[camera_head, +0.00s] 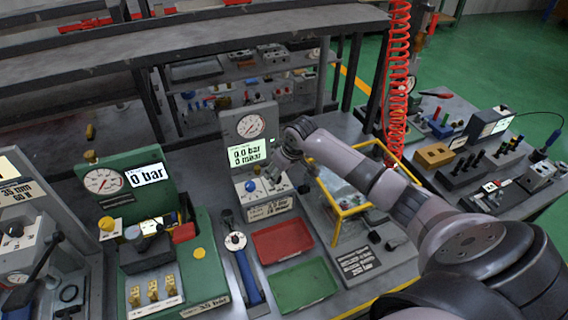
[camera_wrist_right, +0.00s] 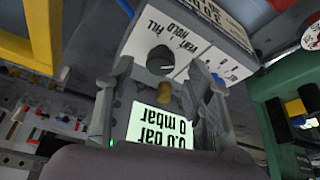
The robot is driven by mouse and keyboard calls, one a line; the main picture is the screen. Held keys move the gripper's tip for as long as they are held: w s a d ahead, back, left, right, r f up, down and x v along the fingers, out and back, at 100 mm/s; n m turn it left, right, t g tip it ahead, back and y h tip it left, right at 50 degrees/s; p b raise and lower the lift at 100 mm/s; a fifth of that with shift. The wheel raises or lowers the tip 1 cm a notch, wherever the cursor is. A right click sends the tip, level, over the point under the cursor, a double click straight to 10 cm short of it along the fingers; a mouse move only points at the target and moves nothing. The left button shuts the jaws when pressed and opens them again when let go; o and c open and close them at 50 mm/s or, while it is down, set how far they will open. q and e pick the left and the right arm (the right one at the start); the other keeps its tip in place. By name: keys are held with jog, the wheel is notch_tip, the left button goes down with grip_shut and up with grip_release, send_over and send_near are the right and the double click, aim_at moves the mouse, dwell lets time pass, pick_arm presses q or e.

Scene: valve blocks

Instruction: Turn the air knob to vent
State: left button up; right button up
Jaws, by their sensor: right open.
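The air knob (camera_wrist_right: 161,60) is a round black knob on the pale front of the test unit (camera_wrist_right: 128,40) in the right wrist view. Printed words VENT, HOLD and FILL sit beside it, upside down; I cannot tell which one it points at. My right gripper (camera_wrist_right: 162,72) is open, its two fingers either side of the knob's line, with no clear contact. In the head view the right gripper (camera_head: 280,170) is over the unit's panel and hides the knob. The unit's display (camera_head: 246,155) reads 0.0 bar, 0 mbar, below a round gauge (camera_head: 250,125). My left gripper is out of view.
A blue knob (camera_head: 250,186) is on the same panel. A red tray (camera_head: 277,242) and a green tray (camera_head: 300,285) lie in front. A yellow frame (camera_head: 337,225) stands close on the right. A green gauge station (camera_head: 130,180) is on the left.

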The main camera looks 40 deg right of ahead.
jog(key=v, duration=1)
